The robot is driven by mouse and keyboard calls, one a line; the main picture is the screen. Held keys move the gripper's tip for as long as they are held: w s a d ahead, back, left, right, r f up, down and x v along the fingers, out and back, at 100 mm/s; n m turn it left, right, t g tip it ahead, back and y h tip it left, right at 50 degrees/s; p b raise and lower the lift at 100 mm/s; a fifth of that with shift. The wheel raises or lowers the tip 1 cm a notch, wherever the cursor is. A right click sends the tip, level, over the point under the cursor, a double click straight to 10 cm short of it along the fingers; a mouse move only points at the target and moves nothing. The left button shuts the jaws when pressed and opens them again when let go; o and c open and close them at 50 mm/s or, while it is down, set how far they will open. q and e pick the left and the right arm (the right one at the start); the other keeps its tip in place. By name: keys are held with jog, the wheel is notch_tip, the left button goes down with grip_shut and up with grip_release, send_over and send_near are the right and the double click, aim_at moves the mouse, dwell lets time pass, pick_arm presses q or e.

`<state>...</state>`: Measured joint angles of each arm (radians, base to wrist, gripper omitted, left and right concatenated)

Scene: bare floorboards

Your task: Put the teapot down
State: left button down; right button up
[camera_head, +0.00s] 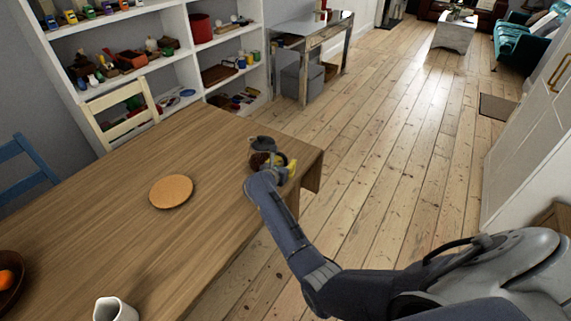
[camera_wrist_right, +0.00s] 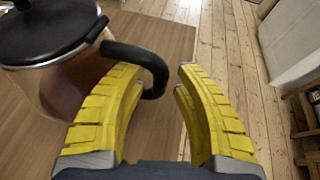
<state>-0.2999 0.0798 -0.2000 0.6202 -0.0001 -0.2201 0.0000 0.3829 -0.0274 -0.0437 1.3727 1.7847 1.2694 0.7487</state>
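The teapot (camera_head: 262,145) has a brown body and a dark lid, and it is near the far right end of the wooden table (camera_head: 110,225). In the right wrist view the teapot (camera_wrist_right: 62,85) is at the upper left, with its black handle (camera_wrist_right: 150,58) curving toward my fingers. My right gripper (camera_wrist_right: 162,110) has its yellow fingers apart, with the handle's end reaching into the gap between them. In the head view my right gripper (camera_head: 284,166) is beside the teapot, and my arm partly hides the pot. My left gripper is not in view.
A round cork mat (camera_head: 171,191) lies on the table. A white jug (camera_head: 115,310) stands at the near edge and a bowl with orange fruit (camera_head: 8,285) at the left. Chairs (camera_head: 122,120) and shelves line the far side. Open floor lies right of the table.

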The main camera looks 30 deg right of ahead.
jog(key=shift+f, duration=0.1)
jog(key=shift+s+a, duration=0.15)
jog(key=shift+a, duration=0.15)
jog(key=v, duration=0.6)
jog(key=shift+s+a+r, duration=0.25)
jog(key=shift+a, duration=0.05)
jog(key=shift+c, duration=0.8)
